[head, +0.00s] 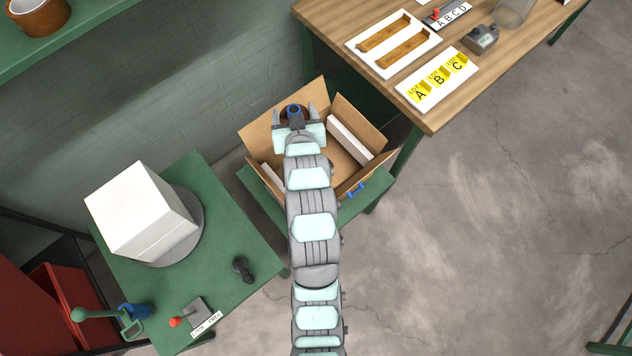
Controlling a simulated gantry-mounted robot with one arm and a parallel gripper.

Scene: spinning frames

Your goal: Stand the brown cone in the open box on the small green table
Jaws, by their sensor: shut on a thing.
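The open cardboard box (258,136) stands with its flaps spread on the small green table (340,215) in the middle of the view. My gripper (295,112) is over the far left part of the box, its two fingers on either side of the brown cone (294,106). It is shut on the cone. Only a brown rounded top with a dark and blue ring at its middle shows. The wrist hides the rest of the cone, and I cannot tell whether its base touches the box floor.
White blocks (350,140) lie along the box's sides. A blue item (355,190) is at its near right edge. A wooden table (400,120) with cards stands at the upper right. A green table (220,275) with a white cube (140,212) is at the left.

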